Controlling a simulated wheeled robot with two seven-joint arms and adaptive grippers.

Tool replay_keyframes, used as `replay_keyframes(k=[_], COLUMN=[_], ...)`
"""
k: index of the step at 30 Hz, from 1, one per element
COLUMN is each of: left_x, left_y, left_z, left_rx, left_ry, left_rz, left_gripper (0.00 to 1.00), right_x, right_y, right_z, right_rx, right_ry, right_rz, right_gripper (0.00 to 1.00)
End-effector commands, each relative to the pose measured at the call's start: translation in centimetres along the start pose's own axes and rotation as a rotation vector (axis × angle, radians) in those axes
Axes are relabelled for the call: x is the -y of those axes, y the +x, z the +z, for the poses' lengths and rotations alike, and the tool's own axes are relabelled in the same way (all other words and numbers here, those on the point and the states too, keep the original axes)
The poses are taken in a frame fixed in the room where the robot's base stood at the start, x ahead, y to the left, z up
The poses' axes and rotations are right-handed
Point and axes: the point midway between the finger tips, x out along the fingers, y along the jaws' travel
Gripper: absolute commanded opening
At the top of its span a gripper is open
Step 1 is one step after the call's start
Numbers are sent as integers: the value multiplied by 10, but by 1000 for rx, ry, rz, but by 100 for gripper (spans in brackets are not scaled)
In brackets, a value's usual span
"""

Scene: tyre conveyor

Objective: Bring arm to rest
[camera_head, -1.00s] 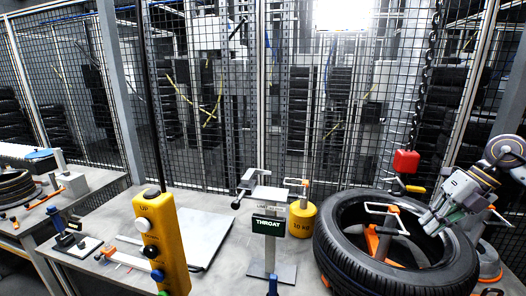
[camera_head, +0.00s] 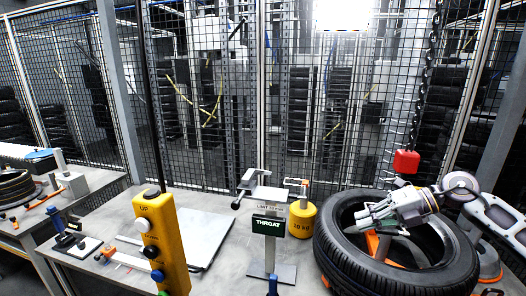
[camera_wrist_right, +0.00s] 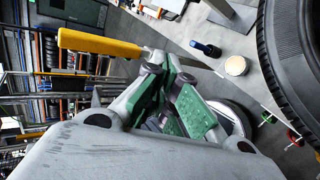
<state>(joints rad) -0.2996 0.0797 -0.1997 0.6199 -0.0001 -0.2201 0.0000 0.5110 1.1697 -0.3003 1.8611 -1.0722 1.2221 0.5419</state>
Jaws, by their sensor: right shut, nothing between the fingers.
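My right gripper (camera_head: 366,218) is in the head view at the right, above the tyre, its arm coming in from the right edge. It is shut and holds nothing. In the right wrist view its green-padded fingers (camera_wrist_right: 180,105) show close together. The black tyre (camera_head: 345,262) lies on its side on the table below, and its edge also shows in the wrist view (camera_wrist_right: 285,60). An orange tool (camera_head: 377,243) stands inside the tyre ring, partly hidden by my gripper. My left gripper is not in view.
A yellow button pendant (camera_head: 163,245) hangs at the front. The THROAT gauge stand (camera_head: 268,226) and a yellow 10 kg weight (camera_head: 302,222) stand left of the tyre. A red block (camera_head: 406,162) hangs on a chain above it. A mesh fence (camera_head: 290,110) closes the back.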

Motion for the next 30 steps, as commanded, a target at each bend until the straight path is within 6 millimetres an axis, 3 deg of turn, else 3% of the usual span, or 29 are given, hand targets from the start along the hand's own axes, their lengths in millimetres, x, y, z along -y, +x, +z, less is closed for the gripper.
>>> replay_keyframes(k=[3,12,21,30], left_x=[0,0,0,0], left_y=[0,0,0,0], left_z=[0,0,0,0], left_rx=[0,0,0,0], left_ry=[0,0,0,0], left_rz=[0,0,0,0], left_gripper=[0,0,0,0], right_x=[-17,-56,-81,-83], right_y=[23,60,75,77], right_z=[-2,0,8,21], right_rx=[23,116,244,400], right_ry=[8,77,210,400], right_rz=[117,399,647,843], right_gripper=[0,0,0,0])
